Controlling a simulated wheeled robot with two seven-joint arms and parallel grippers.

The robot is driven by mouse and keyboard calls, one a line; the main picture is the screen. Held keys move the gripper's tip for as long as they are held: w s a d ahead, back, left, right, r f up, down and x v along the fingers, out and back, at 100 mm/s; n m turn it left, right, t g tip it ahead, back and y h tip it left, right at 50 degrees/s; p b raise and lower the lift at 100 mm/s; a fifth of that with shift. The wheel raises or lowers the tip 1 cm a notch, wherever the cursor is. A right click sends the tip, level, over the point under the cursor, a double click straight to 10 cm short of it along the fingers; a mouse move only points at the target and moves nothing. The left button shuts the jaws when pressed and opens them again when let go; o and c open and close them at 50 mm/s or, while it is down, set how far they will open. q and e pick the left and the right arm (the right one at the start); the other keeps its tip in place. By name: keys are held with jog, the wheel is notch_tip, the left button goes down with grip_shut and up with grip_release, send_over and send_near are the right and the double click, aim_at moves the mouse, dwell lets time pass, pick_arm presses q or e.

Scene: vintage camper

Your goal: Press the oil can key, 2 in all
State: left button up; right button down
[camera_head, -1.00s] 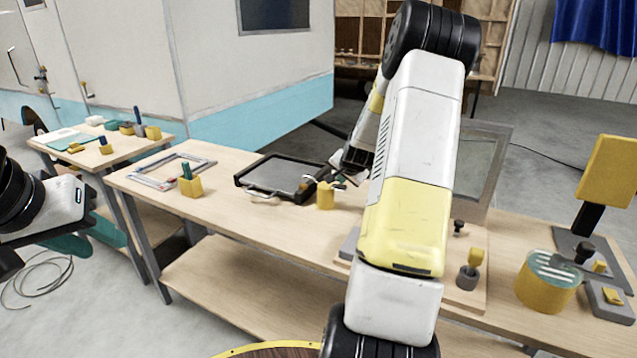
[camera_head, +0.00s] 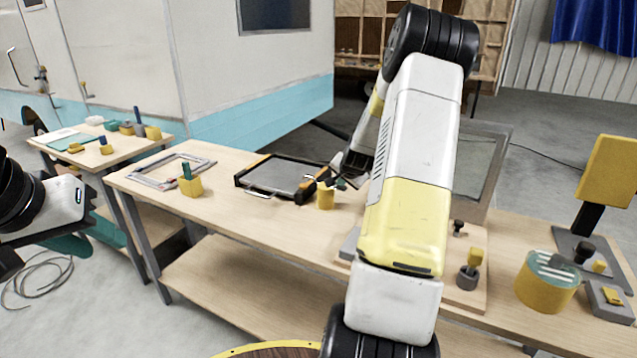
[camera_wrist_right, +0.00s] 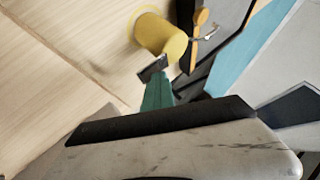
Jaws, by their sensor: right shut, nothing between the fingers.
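A small yellow can (camera_head: 325,197) stands on the long bench, just right of a dark-framed tray. It also shows as a yellow cylinder in the right wrist view (camera_wrist_right: 160,36). I cannot make out a separate key on it. My right gripper (camera_head: 340,183) is close by the can, partly hidden by my own arm. In the wrist view its teal finger and dark tip (camera_wrist_right: 153,69) are shut and empty, overlapping the can's near end; I cannot tell whether they touch. My left gripper (camera_head: 66,246) hangs at the left edge, away from the bench, partly cut off.
The dark-framed tray (camera_head: 275,178) lies left of the can. A yellow holder (camera_head: 191,187) and a light frame (camera_head: 172,170) are further left. A larger yellow tin (camera_head: 545,282) and a grey pot (camera_head: 468,277) stand right. The front middle of the bench is clear.

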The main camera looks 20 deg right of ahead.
aim_at(341, 189)
jog(key=shift+s+a+f, duration=0.1)
jog(key=shift+f, duration=0.15)
dwell(0.3)
jog(key=shift+r, duration=1.05)
jog(key=shift+r, duration=0.15)
jog(key=shift+r, duration=2.4)
